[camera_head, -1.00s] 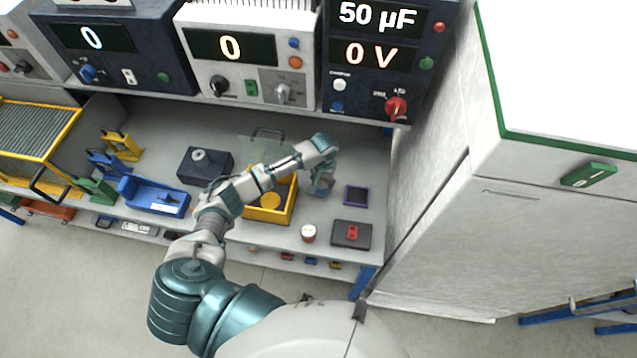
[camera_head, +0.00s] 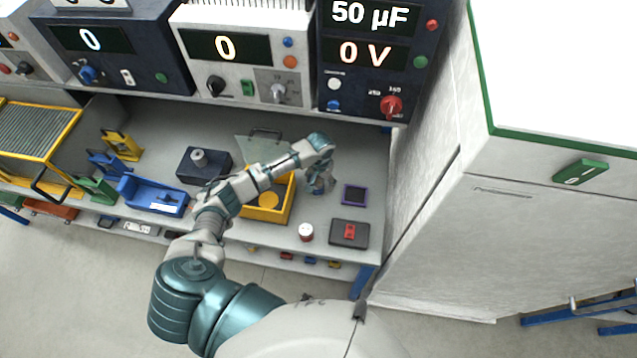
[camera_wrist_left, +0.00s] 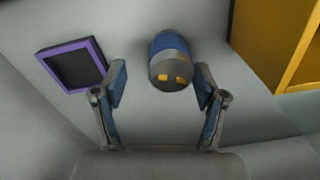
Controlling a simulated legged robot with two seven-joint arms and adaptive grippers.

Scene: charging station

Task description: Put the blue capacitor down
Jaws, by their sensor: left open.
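The blue capacitor (camera_wrist_left: 172,60) shows in the left wrist view as a blue cylinder with a grey end and two yellow terminals facing the camera. It is over the grey bench surface, between and slightly beyond the fingertips. My left gripper (camera_wrist_left: 161,85) is open, with a finger on each side of it. The right finger looks close to it; whether it touches I cannot tell. In the head view my left gripper (camera_head: 320,184) is low over the bench, right of the yellow bin, and the capacitor cannot be made out clearly. My right gripper is not in view.
A purple-framed square (camera_head: 354,194) lies right of the gripper. The yellow bin (camera_head: 285,207) is at its left. A white-and-red round item (camera_head: 306,232) and a dark box with a red part (camera_head: 349,234) are nearer the front edge. A tall grey cabinet (camera_head: 430,225) stands at right.

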